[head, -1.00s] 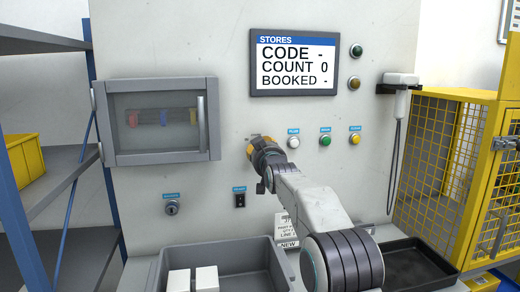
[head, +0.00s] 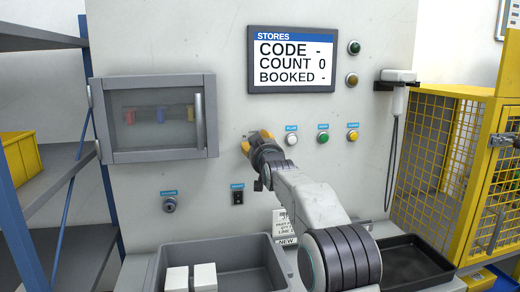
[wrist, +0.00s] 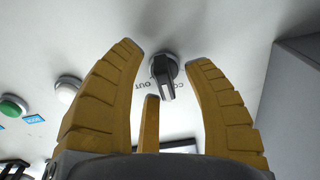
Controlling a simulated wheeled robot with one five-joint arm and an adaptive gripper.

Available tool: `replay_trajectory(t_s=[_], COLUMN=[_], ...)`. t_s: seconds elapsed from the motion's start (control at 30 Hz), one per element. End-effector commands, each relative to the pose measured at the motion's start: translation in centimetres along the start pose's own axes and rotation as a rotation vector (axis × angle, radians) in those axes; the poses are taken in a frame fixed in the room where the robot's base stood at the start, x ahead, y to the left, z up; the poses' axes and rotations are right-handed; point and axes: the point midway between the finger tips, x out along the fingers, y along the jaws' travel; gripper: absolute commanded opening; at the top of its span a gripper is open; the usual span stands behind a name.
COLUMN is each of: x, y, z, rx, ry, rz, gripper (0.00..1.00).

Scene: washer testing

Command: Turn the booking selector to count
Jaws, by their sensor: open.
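The booking selector (wrist: 163,70) is a dark round knob with a raised grip bar on the pale panel in the wrist view. Its bar points down in that picture, toward my gripper. Lettering reading OUT and a partly hidden word starting CO sit beside it, upside down. My gripper (wrist: 166,55) is open, with one yellow finger on each side of the knob and a third lower down. I cannot tell that any finger touches it. In the head view my gripper (head: 256,139) is at the panel and hides the selector.
A white button (head: 291,139), a green button (head: 322,138) and a yellow button (head: 352,136) are just right of my gripper. The STORES screen (head: 291,60) reads COUNT 0, with dashes for CODE and BOOKED. A glass-fronted cabinet (head: 155,156) is left; a grey bin (head: 222,250) is below.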

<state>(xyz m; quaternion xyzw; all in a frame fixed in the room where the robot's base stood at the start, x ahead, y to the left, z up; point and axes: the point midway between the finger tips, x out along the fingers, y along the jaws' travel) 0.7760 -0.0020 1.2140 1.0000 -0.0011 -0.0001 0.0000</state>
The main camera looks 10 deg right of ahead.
Motion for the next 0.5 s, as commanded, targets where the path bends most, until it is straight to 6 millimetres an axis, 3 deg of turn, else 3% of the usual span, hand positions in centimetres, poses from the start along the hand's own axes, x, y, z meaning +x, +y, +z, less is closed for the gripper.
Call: replay_trajectory(t_s=[0.27, 0.5], x=[-1.7, -4.7], y=[0.0, 0.0], z=[-0.1, -0.1], rx=[0.000, 0.000], ry=[0.000, 0.000], rz=[0.000, 0.000], gripper=[0.46, 0.46])
